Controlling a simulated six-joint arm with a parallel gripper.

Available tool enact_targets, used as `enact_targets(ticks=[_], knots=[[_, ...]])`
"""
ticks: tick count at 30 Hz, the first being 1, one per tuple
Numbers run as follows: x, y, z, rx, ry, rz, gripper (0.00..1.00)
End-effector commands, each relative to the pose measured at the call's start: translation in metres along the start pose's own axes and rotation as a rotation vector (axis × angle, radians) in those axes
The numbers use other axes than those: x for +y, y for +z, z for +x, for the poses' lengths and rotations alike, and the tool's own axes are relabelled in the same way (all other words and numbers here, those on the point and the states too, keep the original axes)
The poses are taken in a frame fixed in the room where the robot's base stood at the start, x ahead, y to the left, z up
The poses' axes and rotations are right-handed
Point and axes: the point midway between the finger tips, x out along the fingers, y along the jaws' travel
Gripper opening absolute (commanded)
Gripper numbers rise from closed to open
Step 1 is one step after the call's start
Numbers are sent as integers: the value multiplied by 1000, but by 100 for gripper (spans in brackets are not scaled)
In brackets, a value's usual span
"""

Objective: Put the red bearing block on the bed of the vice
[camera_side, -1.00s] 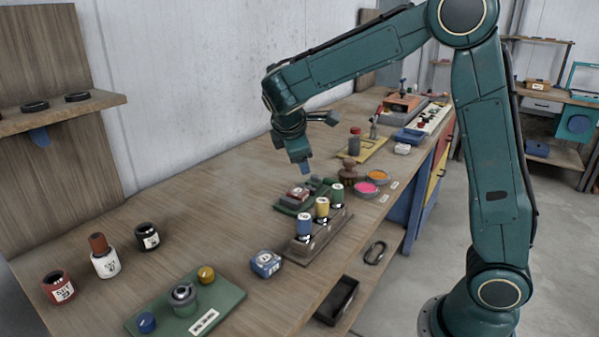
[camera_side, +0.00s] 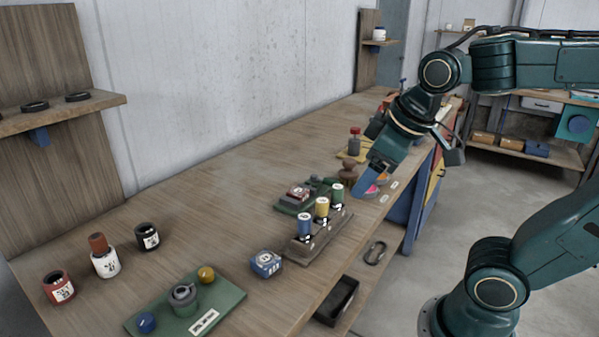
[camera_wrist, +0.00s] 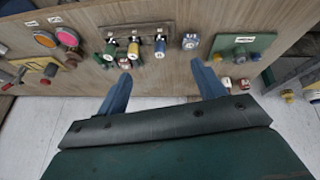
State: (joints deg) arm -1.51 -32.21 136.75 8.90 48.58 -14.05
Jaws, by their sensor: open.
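The red bearing block (camera_side: 298,191) sits on the green vice (camera_side: 287,207) in the middle of the bench, behind the rack of spools. It appears to rest on the vice's bed; the exact contact is too small to tell. In the wrist view the vice (camera_wrist: 109,48) is at upper left, with the red block (camera_wrist: 124,62) just beyond the left finger's tip. My gripper (camera_side: 366,188) is open and empty, to the right of the vice and apart from it, over the paint dishes in the side view. Its spread blue fingers also show in the wrist view (camera_wrist: 160,74).
A rack (camera_side: 329,232) with blue, yellow and green spools stands in front of the vice. A blue block (camera_side: 266,263) and a green board (camera_side: 225,299) lie nearer the camera. Several jars, including a black one (camera_side: 147,237), stand at left.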

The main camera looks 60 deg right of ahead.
Motion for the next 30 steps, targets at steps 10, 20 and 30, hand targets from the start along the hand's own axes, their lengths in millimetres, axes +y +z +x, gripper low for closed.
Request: enact_targets(ticks=[10, 20, 30], knots=[[-28, 44, -13, 33, -83, 145, 69], [-30, 46, -13, 33, -89, 154, 69], [-30, 46, -13, 33, -89, 153, 69]])
